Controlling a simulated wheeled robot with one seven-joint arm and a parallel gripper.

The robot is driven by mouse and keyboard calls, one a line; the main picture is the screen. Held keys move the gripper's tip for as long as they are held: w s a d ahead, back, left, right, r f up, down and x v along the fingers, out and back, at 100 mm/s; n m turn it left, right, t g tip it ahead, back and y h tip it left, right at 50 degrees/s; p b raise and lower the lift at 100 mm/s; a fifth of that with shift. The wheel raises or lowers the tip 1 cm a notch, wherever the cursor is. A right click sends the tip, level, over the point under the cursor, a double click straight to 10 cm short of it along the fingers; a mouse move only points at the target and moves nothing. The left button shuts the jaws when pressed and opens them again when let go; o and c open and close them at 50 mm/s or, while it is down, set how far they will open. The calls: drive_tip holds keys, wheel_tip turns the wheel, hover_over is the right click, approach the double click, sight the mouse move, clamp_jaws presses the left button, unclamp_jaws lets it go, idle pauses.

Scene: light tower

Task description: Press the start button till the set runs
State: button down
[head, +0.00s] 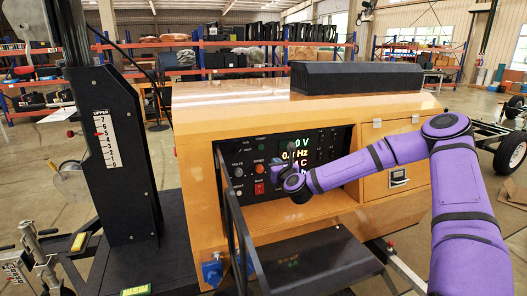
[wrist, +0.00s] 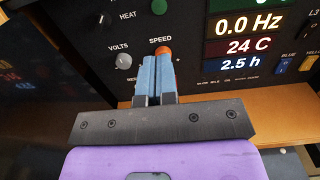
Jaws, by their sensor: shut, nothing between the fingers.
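The control panel (head: 248,155) is a dark face set in an orange-yellow generator housing. Its lit readouts show 0.0 Hz (wrist: 248,23), 24 C and 2.5 h. I cannot make out a start button for certain; small lettering and lamps sit at the panel's upper left, and part of the panel is behind my gripper. My gripper (wrist: 157,64) is shut and empty, its blue fingertips together in front of the panel. They overlap the orange SPEED knob (wrist: 165,51); I cannot tell whether they touch it. In the head view my gripper (head: 277,164) is just right of that knob.
A grey VOLTS knob (wrist: 124,61) is left of the fingers. A red switch (head: 259,188) is lower on the panel.

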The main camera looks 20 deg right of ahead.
sight(261, 146)
drive_tip(key=w, duration=1.4)
drive_tip(key=shift+w, duration=0.3)
drive_tip(key=shift+w+r, duration=0.15)
drive_tip(key=shift+w, duration=0.1)
drive_tip(key=shift+r, duration=0.25)
